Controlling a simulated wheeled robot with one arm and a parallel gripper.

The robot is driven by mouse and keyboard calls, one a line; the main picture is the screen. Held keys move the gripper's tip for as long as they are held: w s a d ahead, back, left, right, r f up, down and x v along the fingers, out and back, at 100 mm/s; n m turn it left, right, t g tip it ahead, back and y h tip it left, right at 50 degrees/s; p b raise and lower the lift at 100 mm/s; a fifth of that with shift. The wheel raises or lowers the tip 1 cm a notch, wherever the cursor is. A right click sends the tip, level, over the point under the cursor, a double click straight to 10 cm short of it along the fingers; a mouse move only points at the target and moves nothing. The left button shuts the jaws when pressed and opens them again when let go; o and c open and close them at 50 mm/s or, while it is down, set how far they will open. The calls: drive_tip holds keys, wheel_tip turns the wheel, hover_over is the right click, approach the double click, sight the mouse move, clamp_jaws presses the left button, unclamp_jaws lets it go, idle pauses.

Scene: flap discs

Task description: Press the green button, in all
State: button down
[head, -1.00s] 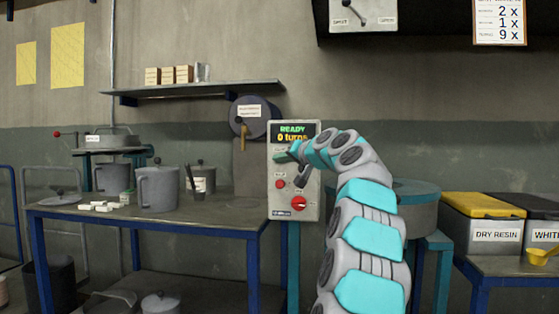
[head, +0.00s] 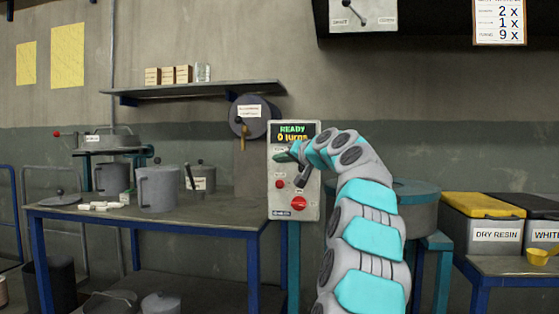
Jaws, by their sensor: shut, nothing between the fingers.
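The grey control box (head: 310,207) hangs at the middle of the view, with a lit screen (head: 293,132) reading "READY" and "0 turns". The green button (head: 281,157) is at the box's left side below the screen, partly hidden by the end of my arm. My gripper (head: 291,153) is shut and empty, right at the button. I cannot tell whether it touches or presses it. A small red button (head: 280,184) and a larger red knob (head: 298,203) are lower on the box. A dark grey bar (head: 304,177) shows beside the arm; what it belongs to is unclear.
A blue-legged table (head: 105,217) with grey pots (head: 158,189) stands left of the box. Resin bins (head: 483,237) stand at right. A shelf (head: 205,89) runs above the table.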

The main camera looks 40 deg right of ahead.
drive_tip(key=shift+w+d, duration=0.1)
drive_tip(key=shift+w+d+p, duration=0.15)
drive_tip(key=shift+d+p, duration=0.1)
drive_tip(key=shift+p, duration=0.05)
